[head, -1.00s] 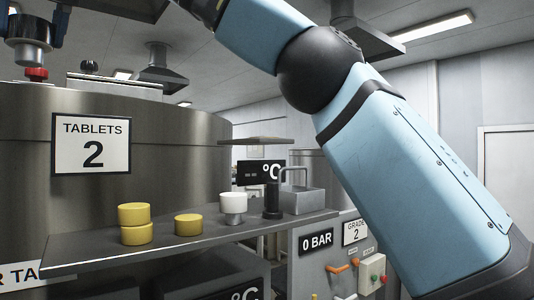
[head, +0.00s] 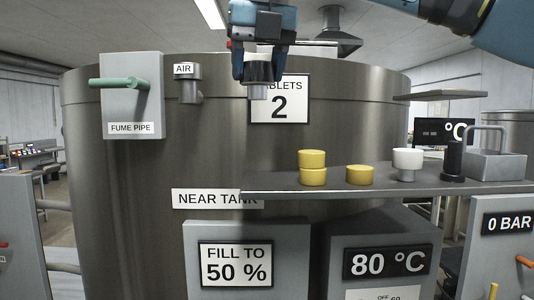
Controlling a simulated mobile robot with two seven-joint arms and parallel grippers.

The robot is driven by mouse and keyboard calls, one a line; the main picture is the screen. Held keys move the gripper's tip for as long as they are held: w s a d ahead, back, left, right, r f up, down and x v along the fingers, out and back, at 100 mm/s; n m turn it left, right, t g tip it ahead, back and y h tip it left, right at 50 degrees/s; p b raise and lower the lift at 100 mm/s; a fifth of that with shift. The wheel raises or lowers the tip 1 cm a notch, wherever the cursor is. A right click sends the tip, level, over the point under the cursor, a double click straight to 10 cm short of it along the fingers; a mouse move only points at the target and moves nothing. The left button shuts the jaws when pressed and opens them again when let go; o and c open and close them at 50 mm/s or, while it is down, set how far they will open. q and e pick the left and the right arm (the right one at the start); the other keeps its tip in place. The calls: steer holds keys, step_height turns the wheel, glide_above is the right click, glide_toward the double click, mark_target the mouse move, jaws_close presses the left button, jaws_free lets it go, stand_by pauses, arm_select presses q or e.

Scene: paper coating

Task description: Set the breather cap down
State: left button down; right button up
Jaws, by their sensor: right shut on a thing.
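My right gripper (head: 257,76) hangs down at the top middle of the head view, in front of the large steel tank. It is shut on the breather cap (head: 257,91), a small grey cylinder whose lower end shows below the fingers. The cap is upright and partly covers the TABLETS 2 sign. My left gripper is out of view.
The shelf carries yellow round pieces (head: 359,175), two of them stacked, a white cup (head: 407,164), a dark cylinder (head: 455,160) and a metal box with a handle (head: 496,165). Its left end is bare. A fume pipe box (head: 133,95) and an AIR fitting (head: 190,86) are on the tank.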

step_height(320, 180, down, 10)
steer(key=shift+d+f+p, duration=0.1)
steer(key=shift+f+p, duration=0.15)
steer(key=shift+p, duration=0.55)
step_height(320, 180, down, 4)
steer(key=shift+r+p, duration=0.25)
steer(key=shift+p, duration=0.15)
steer(key=shift+f+b, duration=0.2)
steer(key=shift+b, duration=0.15)
steer(key=o, duration=0.9)
steer(key=shift+r, duration=0.15)
